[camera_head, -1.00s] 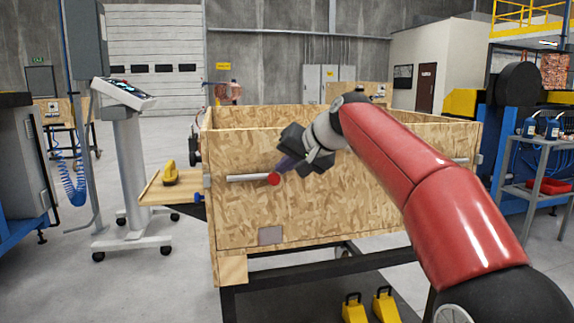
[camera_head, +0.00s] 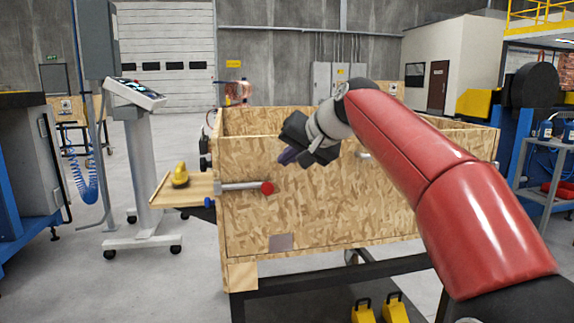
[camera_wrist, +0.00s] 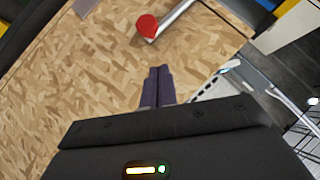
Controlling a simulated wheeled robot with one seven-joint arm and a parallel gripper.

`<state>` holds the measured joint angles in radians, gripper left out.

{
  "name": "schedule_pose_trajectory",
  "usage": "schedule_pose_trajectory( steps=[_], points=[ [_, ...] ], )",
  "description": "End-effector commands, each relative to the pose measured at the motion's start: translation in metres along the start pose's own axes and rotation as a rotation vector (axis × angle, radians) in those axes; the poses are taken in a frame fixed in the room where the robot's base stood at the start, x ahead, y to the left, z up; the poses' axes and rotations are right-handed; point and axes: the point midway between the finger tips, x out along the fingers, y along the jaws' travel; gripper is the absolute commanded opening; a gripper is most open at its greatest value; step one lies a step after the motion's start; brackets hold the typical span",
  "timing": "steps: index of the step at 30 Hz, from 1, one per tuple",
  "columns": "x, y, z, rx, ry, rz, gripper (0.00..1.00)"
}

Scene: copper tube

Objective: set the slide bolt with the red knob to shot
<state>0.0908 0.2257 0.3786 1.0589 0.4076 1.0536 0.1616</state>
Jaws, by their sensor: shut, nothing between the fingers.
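The slide bolt is a pale metal rod (camera_head: 238,186) on the front of the wooden crate (camera_head: 330,215), with a red knob (camera_head: 267,188) at its right end. Its left end reaches the crate's left edge, beside the small side shelf; whether it enters anything there is too small to tell. My gripper (camera_head: 287,156) is shut and empty, above and right of the knob and apart from it. The wrist view shows the closed purple fingertips (camera_wrist: 158,72) pointing toward the red knob (camera_wrist: 147,25), with bare board between them, and part of the rod (camera_wrist: 178,17).
A side shelf (camera_head: 200,188) at the crate's left holds a yellow object (camera_head: 180,175), with a blue knob (camera_head: 209,202) at its edge. A pedestal console (camera_head: 138,95) stands left. Another metal piece (camera_head: 363,155) on the crate front is partly behind my arm.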

Motion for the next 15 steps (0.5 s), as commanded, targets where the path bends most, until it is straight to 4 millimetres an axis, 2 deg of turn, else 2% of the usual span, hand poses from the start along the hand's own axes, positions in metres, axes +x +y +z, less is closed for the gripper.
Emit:
schedule_pose_trajectory(
  steps=[9,15],
  points=[
    [-0.064,0.004,-0.001,0.004,0.003,0.004,0.0],
    [-0.089,0.004,-0.001,0.003,0.001,0.003,0.0]
  ],
)
